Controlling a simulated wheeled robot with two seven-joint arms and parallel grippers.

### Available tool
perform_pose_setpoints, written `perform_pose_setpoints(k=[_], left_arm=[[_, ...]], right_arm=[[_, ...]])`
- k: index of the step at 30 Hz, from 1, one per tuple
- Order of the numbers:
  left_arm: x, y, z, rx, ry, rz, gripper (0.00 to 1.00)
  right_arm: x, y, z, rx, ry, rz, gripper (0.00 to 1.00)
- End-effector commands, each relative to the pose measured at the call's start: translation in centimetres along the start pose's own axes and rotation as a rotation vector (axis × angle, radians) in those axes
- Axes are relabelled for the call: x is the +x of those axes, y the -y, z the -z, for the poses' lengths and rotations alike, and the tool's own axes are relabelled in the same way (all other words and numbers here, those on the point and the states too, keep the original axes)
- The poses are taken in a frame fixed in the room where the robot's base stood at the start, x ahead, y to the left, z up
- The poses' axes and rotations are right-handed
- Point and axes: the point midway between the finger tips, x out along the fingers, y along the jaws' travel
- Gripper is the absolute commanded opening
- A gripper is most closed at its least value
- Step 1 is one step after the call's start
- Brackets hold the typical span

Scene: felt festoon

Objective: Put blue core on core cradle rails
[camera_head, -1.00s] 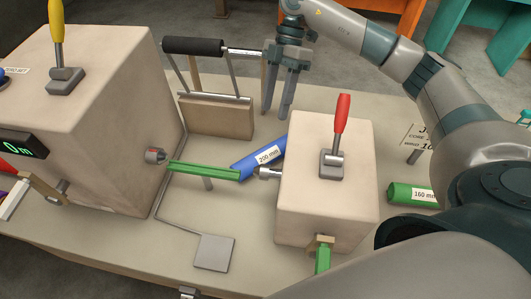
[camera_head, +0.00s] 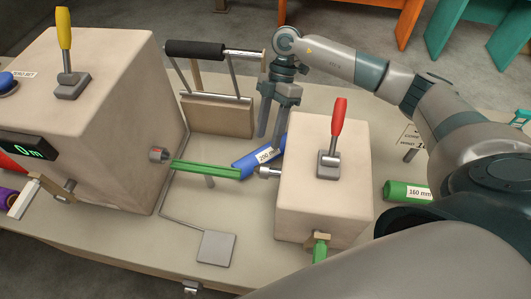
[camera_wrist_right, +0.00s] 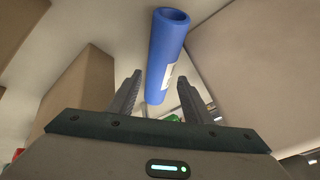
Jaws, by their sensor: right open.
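The blue core (camera_head: 259,157) is a tube with a white label reading 200 mm. It lies slanted behind the right end of the long green rails (camera_head: 205,169), which run between the two beige housings and look like the cradle. My right gripper (camera_head: 271,141) is open, pointing down at the core's far end. In the right wrist view the blue core (camera_wrist_right: 164,45) stretches away beyond and between the two open fingertips (camera_wrist_right: 160,80), and no grip on it shows. My left gripper is out of view.
The left housing (camera_head: 110,120) has a yellow lever and the right housing (camera_head: 310,205) a red lever. A black roller (camera_head: 194,49) on a frame stands behind. A green core (camera_head: 405,192) labelled 160 mm lies at right. A grey pedal (camera_head: 216,247) lies in front.

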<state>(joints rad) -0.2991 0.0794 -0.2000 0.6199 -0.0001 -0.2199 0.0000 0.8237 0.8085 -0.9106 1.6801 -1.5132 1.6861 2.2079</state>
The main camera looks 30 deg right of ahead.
Motion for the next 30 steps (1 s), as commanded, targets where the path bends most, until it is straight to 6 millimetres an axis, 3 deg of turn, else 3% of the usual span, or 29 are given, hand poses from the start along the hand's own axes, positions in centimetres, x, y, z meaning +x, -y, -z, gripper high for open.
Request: perform_pose_setpoints(k=[7,13,28,29,30], left_arm=[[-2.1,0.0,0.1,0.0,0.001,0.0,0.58],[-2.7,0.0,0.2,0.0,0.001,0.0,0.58],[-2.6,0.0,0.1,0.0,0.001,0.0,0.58],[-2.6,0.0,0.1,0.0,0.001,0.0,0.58],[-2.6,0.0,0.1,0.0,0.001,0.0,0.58]], right_arm=[[2.4,0.2,0.0,0.002,-0.001,0.006,0.45],[4.5,0.0,-0.1,0.0,0.0,0.002,0.45],[4.8,0.0,-0.2,0.0,0.0,0.001,0.45],[4.8,0.0,-0.2,0.0,0.0,0.001,0.43],[4.8,0.0,-0.2,0.0,0.0,0.001,0.33]])
